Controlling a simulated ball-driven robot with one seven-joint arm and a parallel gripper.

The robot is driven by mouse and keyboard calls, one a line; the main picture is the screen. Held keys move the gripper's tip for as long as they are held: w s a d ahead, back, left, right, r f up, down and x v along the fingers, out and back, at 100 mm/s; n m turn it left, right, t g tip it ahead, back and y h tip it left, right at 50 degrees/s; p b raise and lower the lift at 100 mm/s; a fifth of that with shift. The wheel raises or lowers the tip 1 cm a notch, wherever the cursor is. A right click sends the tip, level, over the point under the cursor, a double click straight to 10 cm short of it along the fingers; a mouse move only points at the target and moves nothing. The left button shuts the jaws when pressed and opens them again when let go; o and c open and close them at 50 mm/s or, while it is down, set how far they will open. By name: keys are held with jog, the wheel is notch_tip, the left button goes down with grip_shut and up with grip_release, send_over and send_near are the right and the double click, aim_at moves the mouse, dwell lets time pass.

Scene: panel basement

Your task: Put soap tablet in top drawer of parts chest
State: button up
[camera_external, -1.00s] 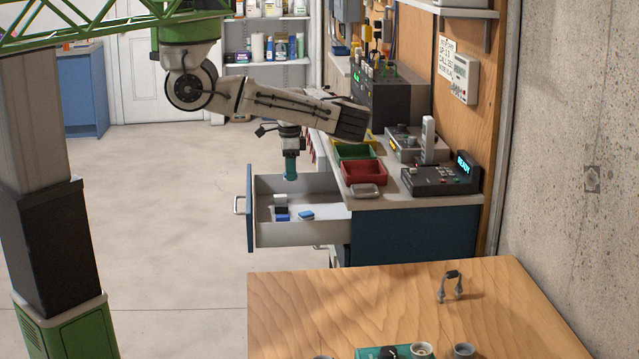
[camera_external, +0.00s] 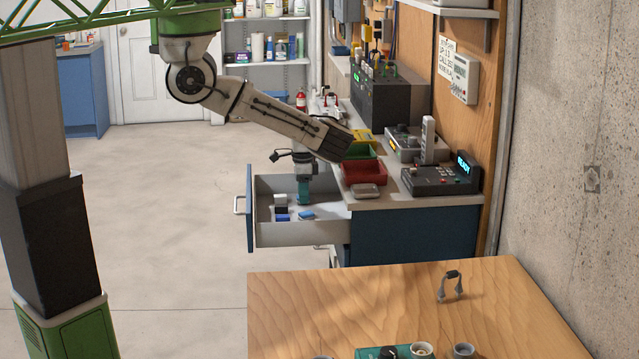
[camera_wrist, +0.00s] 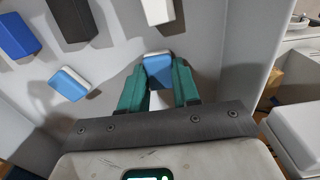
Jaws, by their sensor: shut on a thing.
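My gripper (camera_external: 304,190) reaches down into the open top drawer (camera_external: 322,232) of the blue parts chest (camera_external: 410,237). In the wrist view its teal fingers (camera_wrist: 160,92) are shut on a small blue-and-white block, the soap tablet (camera_wrist: 157,70). The held tablet is hard to make out in the external view. A similar blue-and-white block (camera_wrist: 70,84) lies on the drawer floor to the left in the wrist view. I cannot tell whether the held tablet touches the floor.
The drawer also holds a blue block (camera_wrist: 18,36), a black block (camera_wrist: 72,18) and a white block (camera_wrist: 157,10). A red bin (camera_external: 363,172) and a grey dish (camera_external: 366,191) stand on the chest top beside my arm. A wooden table (camera_external: 330,300) is in front.

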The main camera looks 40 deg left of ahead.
jog(key=shift+f, duration=0.15)
jog(key=o, duration=1)
jog(key=shift+o, duration=0.2)
notch_tip(320, 180, up, 12)
jog(key=b, duration=0.1)
jog(key=shift+r, duration=0.2)
